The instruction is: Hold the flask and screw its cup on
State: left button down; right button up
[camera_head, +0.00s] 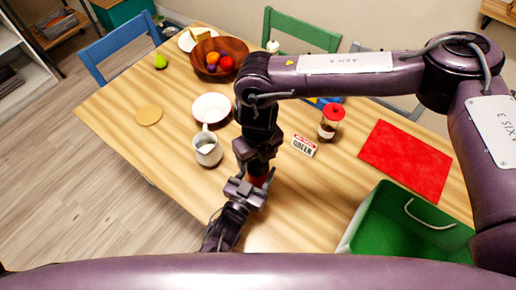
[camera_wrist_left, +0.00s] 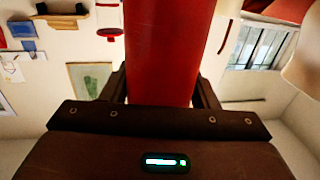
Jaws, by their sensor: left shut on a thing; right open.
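The red flask (camera_wrist_left: 170,50) stands between the fingers of my left gripper (camera_wrist_left: 160,92) in the left wrist view, and the gripper is shut on it. In the head view only a small red part of the flask (camera_head: 258,179) shows between my two grippers. My left gripper (camera_head: 247,191) holds it near the table's front edge. My right gripper (camera_head: 257,160) is open, pointing down just above the flask. Whether it touches the flask is hidden. I cannot make out the flask's cup as a separate part.
A small sign (camera_head: 304,146), a red-lidded jar (camera_head: 329,124) and a red mat (camera_head: 405,160) lie right. A green crate (camera_head: 400,225) is at front right.

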jog(key=shift+f, duration=0.65)
jog(key=c, duration=1)
jog(key=m, duration=0.5)
jog(key=shift+m, duration=0.3)
jog(key=m, duration=0.6)
jog(key=o, duration=1.2)
jog(key=shift+c, duration=0.2)
